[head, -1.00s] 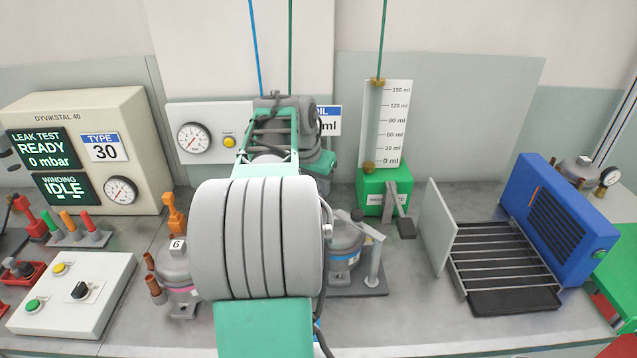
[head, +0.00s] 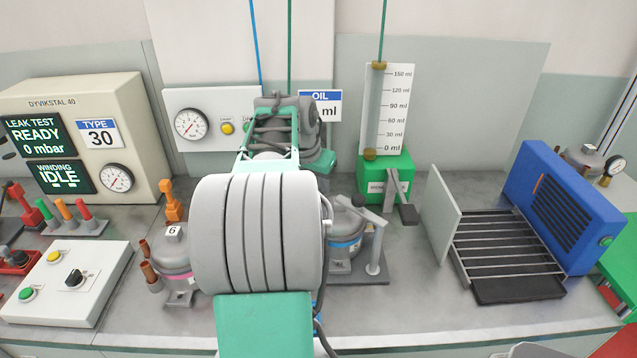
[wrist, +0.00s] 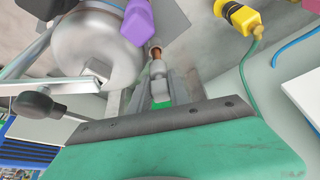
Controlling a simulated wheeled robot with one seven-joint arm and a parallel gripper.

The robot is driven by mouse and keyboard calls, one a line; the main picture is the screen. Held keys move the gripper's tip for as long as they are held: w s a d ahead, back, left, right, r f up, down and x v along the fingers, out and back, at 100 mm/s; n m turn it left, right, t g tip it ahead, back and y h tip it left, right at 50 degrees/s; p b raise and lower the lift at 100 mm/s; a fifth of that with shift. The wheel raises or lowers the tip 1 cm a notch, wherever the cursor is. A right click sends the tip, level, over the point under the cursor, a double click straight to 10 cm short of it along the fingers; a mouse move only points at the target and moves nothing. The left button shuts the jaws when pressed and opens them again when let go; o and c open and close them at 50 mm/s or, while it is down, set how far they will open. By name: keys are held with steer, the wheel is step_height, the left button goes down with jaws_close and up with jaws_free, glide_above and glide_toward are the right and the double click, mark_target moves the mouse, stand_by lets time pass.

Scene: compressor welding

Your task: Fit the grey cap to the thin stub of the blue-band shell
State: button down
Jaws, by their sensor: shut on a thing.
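The blue-band shell (head: 345,243) stands on a grey stand in the head view, its left part hidden behind my arm. In the wrist view a silver shell body (wrist: 90,50) is at upper left. My gripper (wrist: 160,78) is shut on a small pale-grey piece, seemingly the grey cap (wrist: 160,86). A short copper-coloured tube (wrist: 156,57) with a grey end lies just beyond the fingertips, in line with them. I cannot tell whether the cap touches it. In the head view my gripper is hidden behind my arm.
A pink-band shell tagged 6 (head: 175,260) stands left of my arm. A black-knobbed lever (wrist: 40,105) and a purple part (wrist: 138,20) are close in the wrist view. A yellow connector with a hose (wrist: 243,17) is at upper right. A wire rack (head: 505,245) stands right.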

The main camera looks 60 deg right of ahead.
steer(key=shift+f+b, duration=0.5)
steer(key=shift+f, duration=0.2)
stand_by(0.3)
steer(key=c, duration=1.1)
jaws_free()
steer(key=shift+f, duration=0.1)
steer(key=shift+c, duration=0.2)
steer(key=shift+a, duration=0.1)
steer(key=v, duration=0.8)
steer(key=shift+w, duration=0.1)
